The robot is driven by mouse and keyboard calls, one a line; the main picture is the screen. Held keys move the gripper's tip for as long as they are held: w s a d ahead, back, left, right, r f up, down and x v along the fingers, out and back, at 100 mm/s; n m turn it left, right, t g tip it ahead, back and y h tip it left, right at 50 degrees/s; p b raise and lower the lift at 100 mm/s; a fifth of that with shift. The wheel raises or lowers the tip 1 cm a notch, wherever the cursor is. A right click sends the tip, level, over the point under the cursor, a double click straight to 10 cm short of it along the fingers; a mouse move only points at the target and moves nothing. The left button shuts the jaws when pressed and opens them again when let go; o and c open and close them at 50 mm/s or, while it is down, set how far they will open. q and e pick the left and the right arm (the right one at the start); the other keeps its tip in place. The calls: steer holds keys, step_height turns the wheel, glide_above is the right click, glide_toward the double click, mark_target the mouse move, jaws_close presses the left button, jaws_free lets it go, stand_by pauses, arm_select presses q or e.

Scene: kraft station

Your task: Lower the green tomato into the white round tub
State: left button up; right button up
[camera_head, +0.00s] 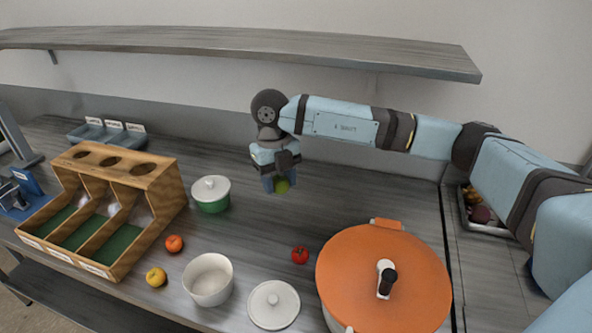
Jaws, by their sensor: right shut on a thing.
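The green tomato (282,187) is held in my right gripper (280,184), above the counter and partly hidden by the fingers. The white round tub (208,290) stands open at the front of the counter, lower left of the gripper. Its visible inside looks empty. The gripper is behind and to the right of the tub in the picture, apart from it. My left gripper is not in view.
A white lid (273,304) lies right of the tub. A red tomato (300,255), an orange tomato (174,243) and a yellow one (156,277) lie nearby. A green lidded pot (211,195), a wooden bin (160,190) and a large orange-lidded pot (375,270) stand around. A shelf (240,42) hangs above.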

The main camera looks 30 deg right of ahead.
steer(key=s+a+f+b, duration=0.1)
steer(key=a+f+b, duration=0.2)
steer(key=a, duration=0.6)
steer(key=s+a+f+b, duration=0.2)
steer(key=a+f+b, duration=0.2)
steer(key=a+f, duration=0.3)
steer(key=a, duration=0.3)
steer(key=shift+s, duration=0.2)
steer(key=shift+f, duration=0.2)
steer(key=shift+f+b, duration=1.7)
steer(key=shift+f, duration=0.55)
